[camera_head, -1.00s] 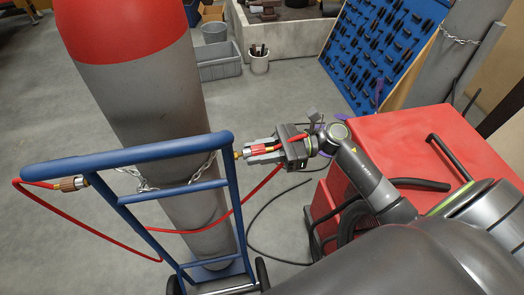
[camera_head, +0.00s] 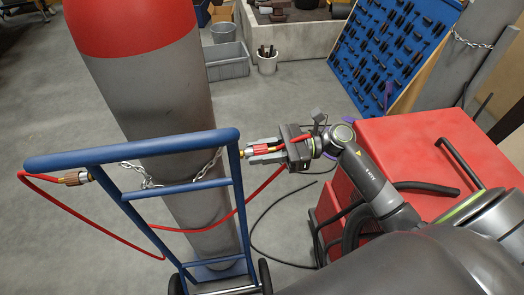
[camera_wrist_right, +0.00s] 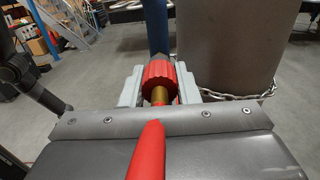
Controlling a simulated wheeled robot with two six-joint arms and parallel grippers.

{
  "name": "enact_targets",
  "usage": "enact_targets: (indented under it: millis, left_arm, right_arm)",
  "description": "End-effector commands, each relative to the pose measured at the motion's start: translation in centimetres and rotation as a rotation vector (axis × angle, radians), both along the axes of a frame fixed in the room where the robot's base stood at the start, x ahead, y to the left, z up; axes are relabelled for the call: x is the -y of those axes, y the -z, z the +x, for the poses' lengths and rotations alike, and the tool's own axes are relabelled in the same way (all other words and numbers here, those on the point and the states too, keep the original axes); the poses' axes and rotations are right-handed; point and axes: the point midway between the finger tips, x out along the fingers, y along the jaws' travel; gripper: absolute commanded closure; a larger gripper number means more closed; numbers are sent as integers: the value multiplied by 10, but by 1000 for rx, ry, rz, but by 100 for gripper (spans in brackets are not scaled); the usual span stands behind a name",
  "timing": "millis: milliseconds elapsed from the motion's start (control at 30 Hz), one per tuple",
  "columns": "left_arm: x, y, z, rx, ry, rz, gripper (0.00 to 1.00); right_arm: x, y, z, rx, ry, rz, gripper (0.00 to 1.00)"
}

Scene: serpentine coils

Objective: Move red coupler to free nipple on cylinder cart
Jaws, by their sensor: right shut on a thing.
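The red coupler (camera_head: 258,152) is held between the fingers of my right gripper (camera_head: 256,151), which is shut on it. In the right wrist view, the coupler (camera_wrist_right: 159,76) lies between the two pale fingers, with a brass part and red hose behind it. Its front end points at the right blue upright of the cylinder cart (camera_head: 133,151). A brass-coloured end shows at that upright; I cannot tell whether the coupler is seated on a nipple there. A brownish hose fitting (camera_head: 73,178) is at the cart's left end. My left gripper is not in view.
A tall grey cylinder with a red top (camera_head: 150,95) stands in the cart, held by a chain (camera_head: 140,174). A red cabinet (camera_head: 425,150) stands right, with black hoses.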

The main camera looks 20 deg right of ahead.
Motion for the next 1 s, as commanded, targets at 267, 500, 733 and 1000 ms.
enact_targets:
  millis: [267,500,733,1000]
  left_arm:
    - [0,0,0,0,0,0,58]
    - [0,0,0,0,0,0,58]
    - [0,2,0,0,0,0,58]
    - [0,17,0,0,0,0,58]
  right_arm:
    - [0,0,0,-1,0,1,46]
    - [0,1,0,-1,0,0,46]
    - [3,1,-1,0,1,-1,46]
    - [31,5,-8,-2,1,-6,46]
